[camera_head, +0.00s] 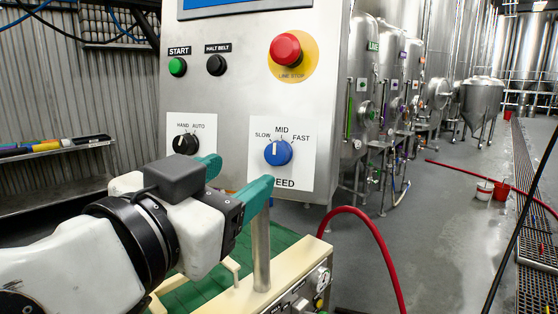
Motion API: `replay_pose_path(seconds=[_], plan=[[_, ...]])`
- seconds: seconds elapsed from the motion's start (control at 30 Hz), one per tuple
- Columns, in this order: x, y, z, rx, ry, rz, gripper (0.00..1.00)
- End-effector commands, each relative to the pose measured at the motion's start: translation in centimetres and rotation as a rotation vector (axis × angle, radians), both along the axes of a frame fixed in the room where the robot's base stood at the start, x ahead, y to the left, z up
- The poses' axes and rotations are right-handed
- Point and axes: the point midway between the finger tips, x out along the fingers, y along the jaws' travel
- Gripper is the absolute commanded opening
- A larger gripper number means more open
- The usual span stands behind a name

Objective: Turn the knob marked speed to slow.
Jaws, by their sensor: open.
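The blue speed knob (278,152) sits on a white plate (297,180) at the lower right of the steel control panel (232,104). Its plate reads SLOW at left, MID at top and FAST at right. The knob's white line points about straight up, toward MID. My gripper (240,174) has teal fingers and is open, in front of the panel, below and left of the knob. The right finger's tip is close to the plate's lower left and covers the first letters of SPEED. I cannot tell whether it touches the plate. Nothing is between the fingers.
A black HAND/AUTO knob (186,143) is left of the speed knob. A cream machine frame (225,300) and post stand below.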

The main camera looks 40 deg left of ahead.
Motion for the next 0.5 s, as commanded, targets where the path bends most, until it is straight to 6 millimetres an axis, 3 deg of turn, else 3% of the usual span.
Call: replay_pose_path(seconds=[0.5], plan=[[7.9,2.0,0.2,-0.002,0.002,-0.002,0.62]])
